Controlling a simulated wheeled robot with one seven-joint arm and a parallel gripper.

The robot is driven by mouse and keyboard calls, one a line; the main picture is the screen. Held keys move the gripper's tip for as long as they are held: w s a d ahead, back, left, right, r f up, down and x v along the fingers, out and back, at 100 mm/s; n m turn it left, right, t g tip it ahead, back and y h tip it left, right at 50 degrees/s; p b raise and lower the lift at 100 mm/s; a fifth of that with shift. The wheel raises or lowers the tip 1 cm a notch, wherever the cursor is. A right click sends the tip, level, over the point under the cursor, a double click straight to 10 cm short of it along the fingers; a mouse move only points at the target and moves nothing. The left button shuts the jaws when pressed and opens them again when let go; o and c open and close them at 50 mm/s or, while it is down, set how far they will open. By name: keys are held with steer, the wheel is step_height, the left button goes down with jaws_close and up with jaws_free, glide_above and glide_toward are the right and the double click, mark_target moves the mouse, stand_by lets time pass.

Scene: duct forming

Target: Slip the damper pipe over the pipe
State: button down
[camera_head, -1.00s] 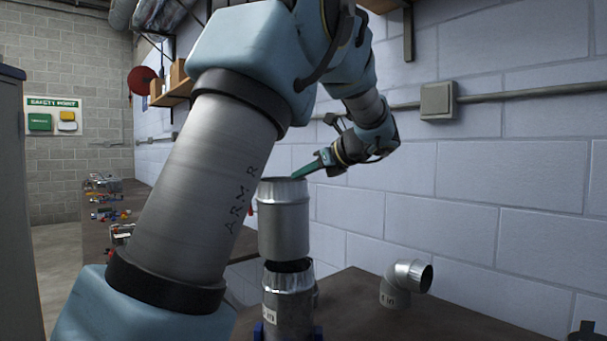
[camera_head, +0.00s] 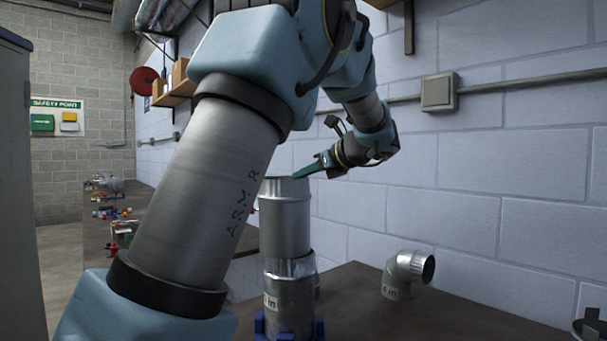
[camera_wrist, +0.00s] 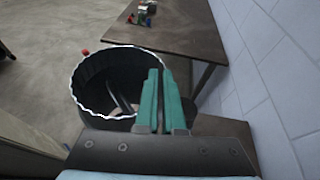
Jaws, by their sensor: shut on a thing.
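The damper pipe (camera_head: 285,222) is a shiny metal cylinder, upright and directly above the lower pipe (camera_head: 290,305) in the head view. Its lower end meets the lower pipe's crimped top, with no gap showing; I cannot tell how far they overlap. My gripper (camera_head: 303,172) has green fingers and is shut on the damper pipe's upper rim from the right. In the wrist view, the fingers (camera_wrist: 160,100) grip the right side of the damper pipe's round open mouth (camera_wrist: 78,85). A small red knob (camera_wrist: 86,52) shows beside its far wall.
A blue holder (camera_head: 260,325) surrounds the lower pipe's foot on the dark table (camera_head: 365,315). A metal elbow (camera_head: 405,272) stands on the table to the right. The block wall (camera_head: 480,190) is close behind. Another bench with small parts (camera_head: 108,212) is at the left.

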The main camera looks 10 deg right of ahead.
mark_target(305, 189)
steer(key=shift+s+d+f+g, duration=0.1)
steer(key=shift+s+f+g, duration=0.1)
steer(key=shift+f, duration=0.8)
steer(key=shift+s+f+g, duration=0.1)
steer(key=shift+s+f, duration=0.1)
steer(key=shift+f, duration=0.75)
steer(key=c, duration=1)
jaws_free()
steer(key=shift+o, duration=0.3)
steer(key=shift+s+d, duration=0.15)
steer(key=shift+d, duration=0.05)
steer(key=s+d+r+b, duration=0.1)
steer(key=s+d+r, duration=0.4)
steer(key=s+r, duration=0.1)
steer(key=shift+s+r, duration=0.35)
steer(key=shift+s, duration=0.35)
steer(key=shift+d, duration=0.1)
